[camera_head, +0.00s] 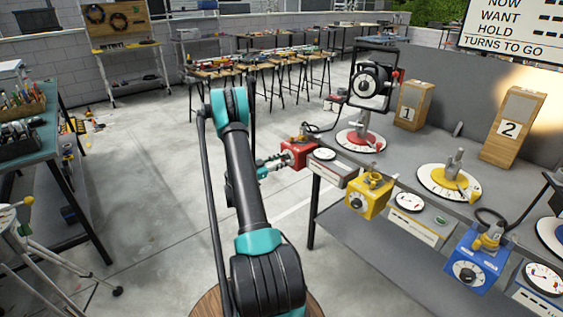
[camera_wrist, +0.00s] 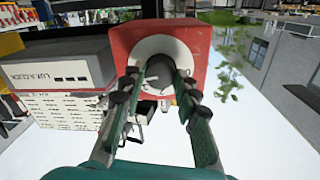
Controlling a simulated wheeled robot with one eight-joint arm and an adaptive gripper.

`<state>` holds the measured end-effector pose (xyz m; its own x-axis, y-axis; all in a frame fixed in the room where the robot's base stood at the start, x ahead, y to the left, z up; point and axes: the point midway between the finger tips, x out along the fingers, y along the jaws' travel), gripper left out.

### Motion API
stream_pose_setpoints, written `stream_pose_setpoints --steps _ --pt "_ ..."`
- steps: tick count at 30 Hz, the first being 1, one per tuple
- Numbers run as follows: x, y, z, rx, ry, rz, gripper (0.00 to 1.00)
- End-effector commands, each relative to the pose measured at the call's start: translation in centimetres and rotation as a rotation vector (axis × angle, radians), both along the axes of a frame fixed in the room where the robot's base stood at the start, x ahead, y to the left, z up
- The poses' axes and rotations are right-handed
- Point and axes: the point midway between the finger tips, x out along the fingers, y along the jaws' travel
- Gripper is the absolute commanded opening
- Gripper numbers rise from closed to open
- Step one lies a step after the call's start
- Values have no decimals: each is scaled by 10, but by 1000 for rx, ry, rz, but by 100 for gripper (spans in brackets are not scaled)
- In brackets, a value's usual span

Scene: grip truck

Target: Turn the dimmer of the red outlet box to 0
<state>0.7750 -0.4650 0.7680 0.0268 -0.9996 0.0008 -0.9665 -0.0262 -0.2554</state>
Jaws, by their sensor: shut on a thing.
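The red outlet box (camera_head: 296,151) sits at the left end of the bench's front edge in the head view. In the wrist view the red box (camera_wrist: 197,38) is straight ahead, with a white dial ring (camera_wrist: 185,50) on its face. My gripper (camera_wrist: 160,80) is shut on the dimmer knob (camera_wrist: 154,78) at the middle of that ring, one finger on each side. The fingers cover much of the knob, and the pointer's setting cannot be read. In the head view my gripper (camera_head: 270,163) reaches the box's front from the left.
A meter box (camera_head: 333,166) stands right beside the red box. Yellow (camera_head: 370,196) and blue (camera_head: 474,258) outlet boxes stand farther right along the bench edge. A lamp (camera_head: 372,82) on a red-marked dial base (camera_head: 360,141) stands behind.

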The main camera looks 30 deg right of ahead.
Motion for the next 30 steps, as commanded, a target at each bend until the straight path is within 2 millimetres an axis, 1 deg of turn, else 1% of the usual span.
stream_pose_setpoints --steps 8,24,30 --pt "0 1 -1 -9 129 1 2" --pt "1 1 -1 -39 521 0 2" --pt "1 1 -1 -45 607 -1 2"
